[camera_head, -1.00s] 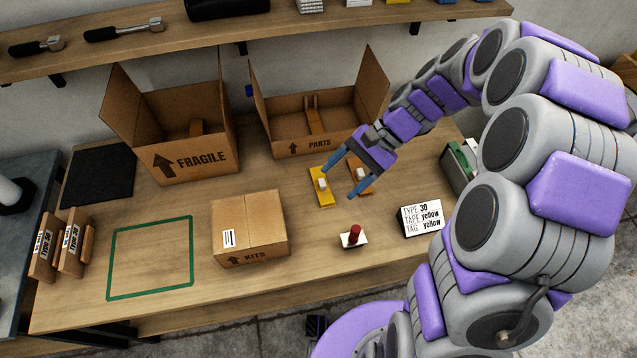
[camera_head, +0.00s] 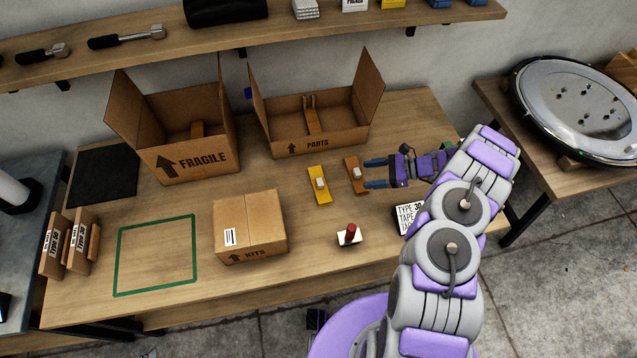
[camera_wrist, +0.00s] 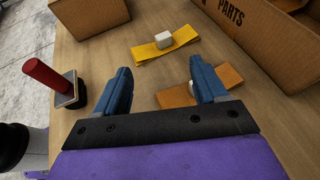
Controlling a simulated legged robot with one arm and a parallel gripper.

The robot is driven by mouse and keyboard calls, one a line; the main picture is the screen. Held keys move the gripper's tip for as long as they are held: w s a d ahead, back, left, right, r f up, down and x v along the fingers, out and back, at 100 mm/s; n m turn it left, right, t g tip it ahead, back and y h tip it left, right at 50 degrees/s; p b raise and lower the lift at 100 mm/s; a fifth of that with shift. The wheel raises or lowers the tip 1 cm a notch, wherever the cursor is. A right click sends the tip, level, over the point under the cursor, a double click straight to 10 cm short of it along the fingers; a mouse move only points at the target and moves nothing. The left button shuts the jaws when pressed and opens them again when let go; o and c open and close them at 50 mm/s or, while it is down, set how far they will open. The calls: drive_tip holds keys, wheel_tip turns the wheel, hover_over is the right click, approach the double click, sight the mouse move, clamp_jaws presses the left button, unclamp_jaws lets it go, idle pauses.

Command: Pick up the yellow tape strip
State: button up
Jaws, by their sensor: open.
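The yellow tape strip (camera_head: 320,187) lies flat on the table with a small white block on top. An orange-brown strip (camera_head: 357,175) with its own white block lies just to its right. My gripper (camera_head: 376,173) is open and empty, its blue fingers pointing left, beside the brown strip and right of the yellow one. In the wrist view the yellow strip (camera_wrist: 152,50) lies beyond the fingertips, apart from them. The wrist view also shows the brown strip (camera_wrist: 178,97), partly hidden behind the right finger of my gripper (camera_wrist: 161,78).
A red-handled stamp (camera_head: 349,235) stands nearer the front. The closed KITS box (camera_head: 250,226) is to the left; open FRAGILE (camera_head: 200,165) and PARTS (camera_head: 318,143) boxes stand behind. A text card (camera_head: 408,214) is partly hidden by my arm. Bare table surrounds the strips.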

drive_tip(key=shift+d+f+m+t, duration=0.3)
drive_tip(key=shift+d+f, duration=0.6)
drive_tip(key=shift+d, duration=0.1)
drive_tip(key=b, duration=0.2)
approach(325, 186)
drive_tip(key=a, duration=0.1)
drive_tip(key=a+r, duration=0.1)
drive_tip(key=a, duration=0.1)
drive_tip(key=shift+a, duration=0.15)
drive_tip(key=shift+w+a+f, duration=0.15)
drive_tip(key=shift+a+f, duration=0.15)
drive_tip(key=x, duration=0.2)
drive_tip(key=b+x, duration=0.1)
drive_tip(key=x, duration=0.1)
drive_tip(key=r+b+x, duration=0.1)
drive_tip(key=x, duration=0.1)
drive_tip(key=shift+a, duration=0.25)
drive_tip(key=shift+d, duration=0.45)
drive_tip(key=shift+c, duration=1.3)
drive_tip(key=shift+a, duration=0.35)
drive_tip(key=c, duration=0.6)
drive_tip(key=shift+c, duration=1.4)
drive_tip(key=shift+d, duration=0.15)
